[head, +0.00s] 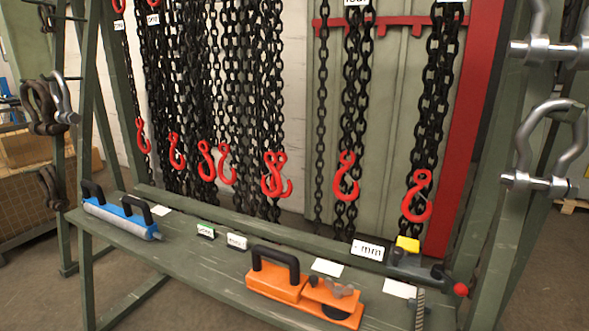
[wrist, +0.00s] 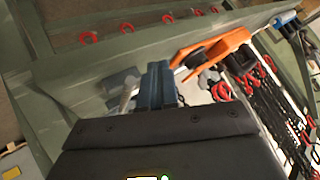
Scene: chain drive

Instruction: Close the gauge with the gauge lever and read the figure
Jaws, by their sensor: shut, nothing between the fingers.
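In the head view the gauge appears to be the dark grey device (head: 412,268) with a yellow block (head: 407,244) at the right end of the green bench. A dark arm ending in a red ball, apparently the gauge lever (head: 461,289), sticks out to its right. A white plate marked "mm" (head: 367,250) stands to its left; I can read no figure on it. My gripper shows only in the wrist view, with its blue fingers (wrist: 159,70) together and empty. A grey shape (wrist: 122,80) lies beside the fingertips; I cannot tell whether they touch.
An orange tool (head: 275,290) with a black handle and a blue tool (head: 120,215) stand on the bench (head: 190,250). Blank white cards (head: 327,267) lie among them. Black chains with red hooks (head: 346,176) hang behind.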

